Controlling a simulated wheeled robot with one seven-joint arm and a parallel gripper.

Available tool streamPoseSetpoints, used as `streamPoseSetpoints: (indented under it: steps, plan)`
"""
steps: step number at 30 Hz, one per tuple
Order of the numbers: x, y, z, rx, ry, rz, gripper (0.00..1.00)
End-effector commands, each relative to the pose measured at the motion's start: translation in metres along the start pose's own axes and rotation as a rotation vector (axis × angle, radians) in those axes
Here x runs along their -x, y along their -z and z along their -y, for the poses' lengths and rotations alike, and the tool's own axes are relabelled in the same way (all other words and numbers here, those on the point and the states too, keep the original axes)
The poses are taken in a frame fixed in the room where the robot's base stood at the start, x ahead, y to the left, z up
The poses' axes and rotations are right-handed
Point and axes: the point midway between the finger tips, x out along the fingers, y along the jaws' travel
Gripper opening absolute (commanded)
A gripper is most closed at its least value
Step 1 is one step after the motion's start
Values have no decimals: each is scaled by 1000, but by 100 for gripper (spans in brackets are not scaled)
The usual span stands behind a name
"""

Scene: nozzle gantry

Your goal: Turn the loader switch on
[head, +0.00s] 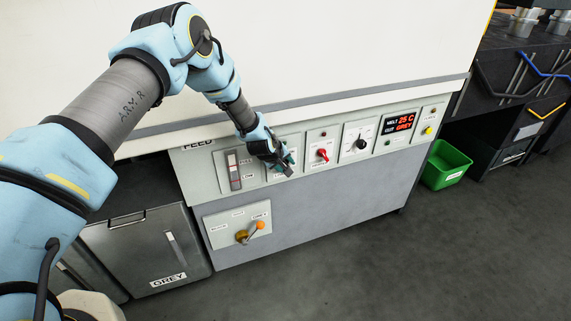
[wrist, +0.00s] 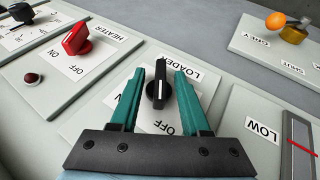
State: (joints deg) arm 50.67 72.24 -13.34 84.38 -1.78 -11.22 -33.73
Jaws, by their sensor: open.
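The loader switch (wrist: 158,92) is a black knob with a white line on a pale plate, seen in the wrist view. Its LOADER label is above it, ON to its left and OFF below it. The white line runs up and down in the picture, its lower end towards OFF. My gripper (wrist: 160,73) is open, with one green finger on each side of the knob. Whether the fingers touch it I cannot tell. In the head view my gripper (head: 284,168) is at the front panel and hides the loader switch.
The red heater switch (wrist: 76,38) is close by; it also shows in the head view (head: 322,154). A feed gauge (head: 234,172) is on the other side. Below is a valve lever with an orange knob (head: 260,225). A green bin (head: 446,165) stands on the floor at right.

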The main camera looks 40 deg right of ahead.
Motion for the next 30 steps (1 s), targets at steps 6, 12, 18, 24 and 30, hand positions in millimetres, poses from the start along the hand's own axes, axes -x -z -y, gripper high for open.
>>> streamPoseSetpoints:
  steps: [6,12,18,24,30]
  plan:
    - [-2,0,0,0,0,0,46]
    - [-1,0,0,0,0,0,33]
    - [-1,0,0,0,0,0,10]
    - [-1,1,0,0,0,-1,0]
    - [-1,1,0,0,0,-2,0]
